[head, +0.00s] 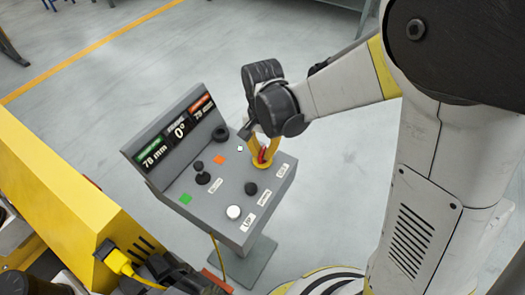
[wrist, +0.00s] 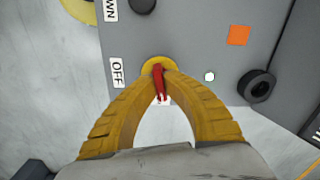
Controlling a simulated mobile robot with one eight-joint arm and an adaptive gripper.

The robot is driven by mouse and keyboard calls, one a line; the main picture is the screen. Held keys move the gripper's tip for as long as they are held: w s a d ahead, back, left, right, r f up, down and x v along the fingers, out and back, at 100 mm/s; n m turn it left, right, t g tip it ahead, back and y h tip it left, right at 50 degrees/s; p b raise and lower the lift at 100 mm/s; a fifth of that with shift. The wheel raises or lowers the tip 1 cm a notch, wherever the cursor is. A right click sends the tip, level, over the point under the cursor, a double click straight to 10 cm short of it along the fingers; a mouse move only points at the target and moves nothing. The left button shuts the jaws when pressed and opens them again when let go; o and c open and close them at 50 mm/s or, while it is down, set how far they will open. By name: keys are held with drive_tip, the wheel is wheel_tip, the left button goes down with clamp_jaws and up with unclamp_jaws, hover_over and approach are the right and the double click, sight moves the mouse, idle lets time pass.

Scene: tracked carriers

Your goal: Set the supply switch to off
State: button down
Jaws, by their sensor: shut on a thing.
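The supply switch has a red handle (wrist: 159,82) on a round yellow base (wrist: 158,64) at the edge of the grey console. In the head view the red handle (head: 262,156) shows between the yellow fingers. My gripper (wrist: 159,78) has its fingertips closed together on the handle, coming down from above in the head view (head: 263,160). An OFF label (wrist: 117,72) lies to the left of the base in the wrist view. A small white mark below the handle is mostly hidden by it. The fingers partly cover the base.
The console (head: 223,200) also carries a black joystick (head: 202,174), a white button (head: 234,212), a black button (head: 251,188), a black knob (head: 220,134) and a tilted display (head: 178,132). A yellow machine body (head: 60,190) stands at the left. Open floor lies behind.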

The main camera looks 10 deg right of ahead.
sight(263, 151)
drive_tip(key=n, duration=1.1)
drive_tip(key=shift+n, duration=2.1)
drive_tip(key=c, duration=1.5)
unclamp_jaws()
wheel_tip(263, 151, up, 12)
